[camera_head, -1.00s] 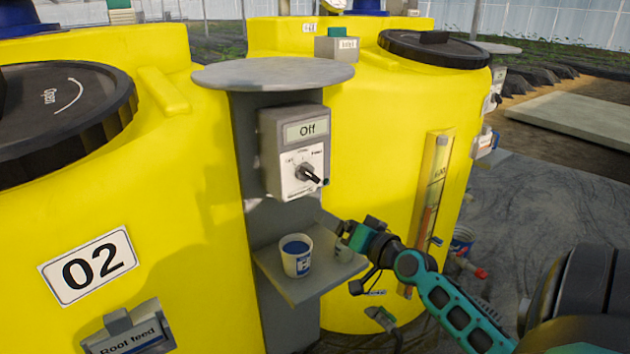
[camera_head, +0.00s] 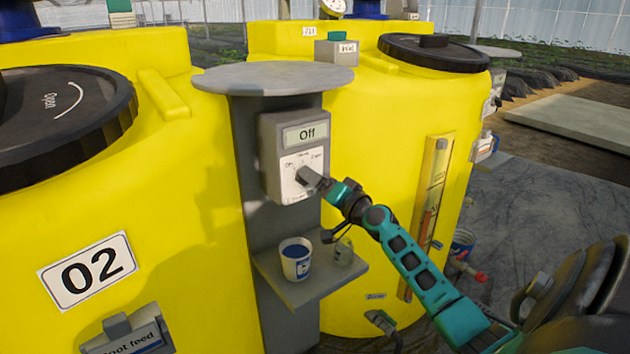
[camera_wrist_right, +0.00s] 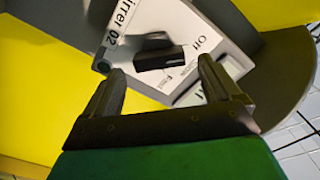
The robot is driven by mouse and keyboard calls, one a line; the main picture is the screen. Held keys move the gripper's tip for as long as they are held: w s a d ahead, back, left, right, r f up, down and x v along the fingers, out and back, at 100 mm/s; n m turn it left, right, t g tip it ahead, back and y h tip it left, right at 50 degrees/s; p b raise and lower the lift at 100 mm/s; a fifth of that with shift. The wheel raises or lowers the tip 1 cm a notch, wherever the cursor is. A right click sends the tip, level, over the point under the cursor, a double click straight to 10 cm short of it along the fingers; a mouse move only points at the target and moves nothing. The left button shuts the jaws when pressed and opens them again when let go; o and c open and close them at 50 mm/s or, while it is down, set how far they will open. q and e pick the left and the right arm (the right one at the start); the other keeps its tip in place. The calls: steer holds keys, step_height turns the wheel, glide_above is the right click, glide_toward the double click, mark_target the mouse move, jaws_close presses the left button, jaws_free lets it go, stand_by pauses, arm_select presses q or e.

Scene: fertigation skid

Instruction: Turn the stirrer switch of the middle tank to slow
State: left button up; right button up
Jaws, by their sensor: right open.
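The grey stirrer switch box (camera_head: 268,150) is on a post beside the yellow tank marked 02 (camera_head: 190,250). Its display (camera_head: 307,134) reads "Off". In the right wrist view part of its label (camera_wrist_right: 122,22) shows "irrer 02". The black knob (camera_wrist_right: 160,57) is a bar lying across the white dial plate. My left gripper is not in view.
A round grey plate (camera_head: 275,76) overhangs the box. Another yellow tank (camera_head: 390,110) with a level gauge (camera_head: 436,180) stands to the right.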

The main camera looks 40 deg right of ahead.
steer(key=shift+w+d, duration=0.15)
steer(key=shift+w, duration=1.15)
steer(key=shift+c, duration=0.4)
steer(key=c, duration=1)
steer(key=shift+m, duration=0.3)
steer(key=shift+f+m, duration=0.1)
steer(key=shift+m, duration=4)
